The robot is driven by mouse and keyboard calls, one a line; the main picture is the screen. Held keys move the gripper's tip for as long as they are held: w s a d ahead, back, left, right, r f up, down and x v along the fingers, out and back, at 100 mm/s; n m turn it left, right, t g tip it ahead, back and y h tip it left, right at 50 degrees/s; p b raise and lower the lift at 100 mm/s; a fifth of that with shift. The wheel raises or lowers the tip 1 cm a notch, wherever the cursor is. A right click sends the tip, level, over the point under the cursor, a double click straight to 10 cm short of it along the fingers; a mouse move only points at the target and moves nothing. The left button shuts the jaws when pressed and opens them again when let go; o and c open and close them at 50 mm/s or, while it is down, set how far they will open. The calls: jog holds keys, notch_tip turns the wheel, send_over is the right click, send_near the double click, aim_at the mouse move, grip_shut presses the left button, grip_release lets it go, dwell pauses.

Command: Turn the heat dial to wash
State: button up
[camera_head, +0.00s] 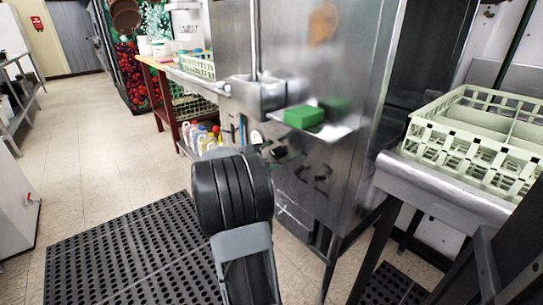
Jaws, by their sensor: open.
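The steel dishwashing machine (345,110) stands at centre right. A small pale round plate with a dark mark (256,136) shows low on its front; it may be the heat dial, but it is too small to read its setting. My gripper (277,153) is small and dark, partly hidden behind my black arm link, close to the machine's front and just right of and below the pale plate. It is open, and I see nothing held in it. I cannot tell whether it touches the machine. Dark reflections show on the steel beside it.
A green block (304,117) lies on a steel ledge on the machine. A pale green dish rack (480,140) sits on the right counter (425,183). Several bottles (205,138) stand under the left counter. A black perforated mat (130,255) covers floor; the left floor is clear.

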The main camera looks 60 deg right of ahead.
jog(key=p+v, duration=0.3)
jog(key=v, duration=1)
